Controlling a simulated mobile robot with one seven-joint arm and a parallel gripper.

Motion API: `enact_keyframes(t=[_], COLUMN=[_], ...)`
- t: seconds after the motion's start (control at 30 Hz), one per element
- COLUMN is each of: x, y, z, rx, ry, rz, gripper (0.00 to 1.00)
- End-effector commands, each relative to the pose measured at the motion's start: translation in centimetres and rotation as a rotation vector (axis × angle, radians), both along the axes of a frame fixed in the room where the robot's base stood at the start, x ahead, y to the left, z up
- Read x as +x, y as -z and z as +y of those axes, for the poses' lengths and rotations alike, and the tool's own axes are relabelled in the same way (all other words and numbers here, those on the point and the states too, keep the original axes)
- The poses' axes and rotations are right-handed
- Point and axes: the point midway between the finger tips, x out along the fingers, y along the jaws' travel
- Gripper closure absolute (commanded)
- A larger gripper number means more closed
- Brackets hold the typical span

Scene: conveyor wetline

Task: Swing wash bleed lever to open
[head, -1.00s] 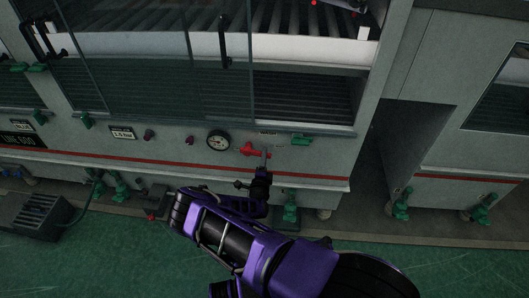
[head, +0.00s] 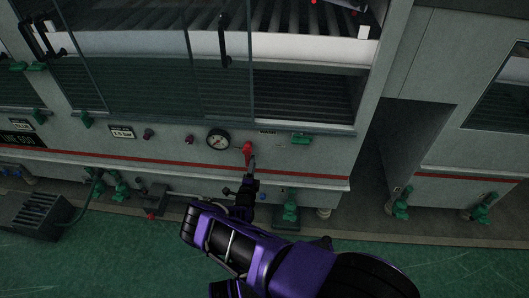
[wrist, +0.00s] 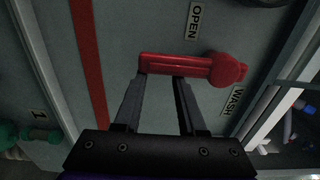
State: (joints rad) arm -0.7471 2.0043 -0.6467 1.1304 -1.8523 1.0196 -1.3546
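The red wash bleed lever (head: 248,149) sits on the machine's grey front panel, right of the round gauge. In the wrist view the lever (wrist: 178,66) lies across the picture, with its round hub at the right and its handle reaching left towards the red stripe. An OPEN label (wrist: 194,20) is above it and a WASH label (wrist: 237,101) is below the hub. My gripper (head: 251,166) is just below the lever. In the wrist view its two fingers (wrist: 160,77) are apart, with their tips at the handle's near edge. Contact is hard to confirm.
The gauge (head: 217,139) and a green handle (head: 301,139) flank the lever. Several green valves, such as one at the lower right (head: 290,211), sit along the machine's base. Glass panels (head: 160,75) are above. Green floor (head: 130,260) is open in front.

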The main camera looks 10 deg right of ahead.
Motion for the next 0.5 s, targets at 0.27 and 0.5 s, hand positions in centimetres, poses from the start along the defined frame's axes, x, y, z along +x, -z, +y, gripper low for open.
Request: enact_keyframes(t=[0.27,0.5], x=[-0.7,-3.2], y=[-1.1,-0.8], z=[2.0,2.7], rx=[0.004,0.007], ry=[-0.028,-0.026], rz=[-0.017,-0.013], gripper=[0.41,0.41])
